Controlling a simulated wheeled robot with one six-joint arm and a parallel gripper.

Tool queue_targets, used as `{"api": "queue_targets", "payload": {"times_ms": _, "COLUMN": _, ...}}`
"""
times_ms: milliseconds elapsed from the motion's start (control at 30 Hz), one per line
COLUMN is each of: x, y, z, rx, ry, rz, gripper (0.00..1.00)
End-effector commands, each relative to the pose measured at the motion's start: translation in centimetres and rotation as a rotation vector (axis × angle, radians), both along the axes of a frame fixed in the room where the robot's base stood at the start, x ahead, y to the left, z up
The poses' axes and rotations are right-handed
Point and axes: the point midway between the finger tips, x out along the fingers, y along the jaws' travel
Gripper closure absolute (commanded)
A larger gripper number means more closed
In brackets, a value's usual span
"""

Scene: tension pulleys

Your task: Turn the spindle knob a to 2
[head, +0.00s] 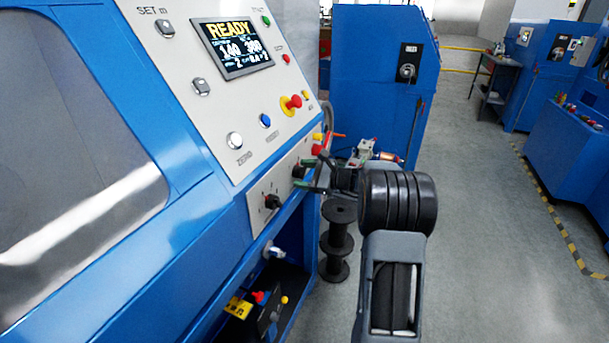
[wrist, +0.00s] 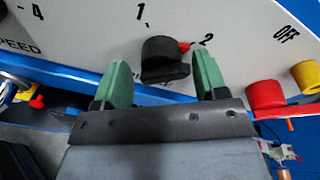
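A black knob (wrist: 163,56) with a red pointer sits on the white panel between the marks 1 and 2. Its red pointer (wrist: 184,46) is turned toward the 2. Lettering below the knob is mostly hidden, so I cannot read its name. My gripper (wrist: 162,80) is open, with one green finger on each side of the knob and a gap on the left; on the right the finger is close to it. In the head view my gripper (head: 311,172) is at the black knob (head: 298,171) on the lower panel.
Another black knob (head: 272,202) is to the left on the same panel. A red part (wrist: 266,95) and a yellow part (wrist: 306,75) stand close right of my gripper. The display (head: 233,47) reads READY. Black spools (head: 336,240) stand below.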

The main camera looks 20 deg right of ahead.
Motion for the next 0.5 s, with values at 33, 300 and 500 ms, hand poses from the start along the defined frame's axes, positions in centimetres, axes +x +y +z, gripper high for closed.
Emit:
{"api": "queue_targets", "payload": {"times_ms": 33, "x": -0.1, "y": -0.1, "z": 0.1, "rx": 0.000, "ry": -0.001, "rz": -0.001, "gripper": 0.34}}
{"api": "queue_targets", "payload": {"times_ms": 300, "x": -2.6, "y": -2.6, "z": 0.6, "rx": -0.001, "ry": -0.003, "rz": -0.006, "gripper": 0.34}}
{"api": "queue_targets", "payload": {"times_ms": 500, "x": -5.7, "y": -5.5, "z": 1.1, "rx": -0.001, "ry": -0.002, "rz": -0.005, "gripper": 0.34}}
